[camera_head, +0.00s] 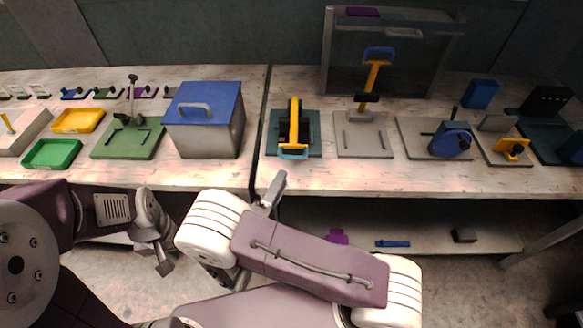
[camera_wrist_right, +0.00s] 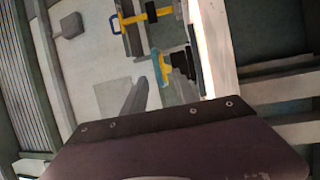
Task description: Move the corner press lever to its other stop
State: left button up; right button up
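Two yellow levers stand on the bench; I cannot tell for sure which is the corner press lever. One yellow lever (camera_head: 294,118) with a teal handle (camera_head: 292,154) lies down toward the front over a dark green base. It also shows in the right wrist view (camera_wrist_right: 163,72). The other yellow lever (camera_head: 371,80) with a blue handle (camera_head: 379,54) stands up on a grey plate (camera_head: 364,146). My right gripper (camera_head: 273,187) is below and in front of the teal handle, apart from it. Its fingers look apart and empty. My left gripper (camera_head: 164,264) hangs low at the left.
A grey box with a blue lid (camera_head: 207,103) stands left of the levers. A green stand (camera_head: 128,140) and green and yellow trays (camera_head: 78,120) are further left. A blue wheel fixture (camera_head: 450,142) stands right. A shelf (camera_head: 430,232) runs below the bench.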

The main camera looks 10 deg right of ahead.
aim_at(294, 156)
jog(key=x, duration=0.2)
jog(key=p+x, duration=0.1)
jog(key=x, duration=0.2)
jog(key=p+x, duration=0.1)
jog(key=x, duration=0.2)
jog(key=shift+s+r, duration=0.1)
jog(key=shift+r, duration=0.2)
jog(key=shift+w+d, duration=0.25)
jog(key=shift+d, duration=0.05)
grip_shut()
jog(key=shift+r, duration=0.15)
dwell(0.5)
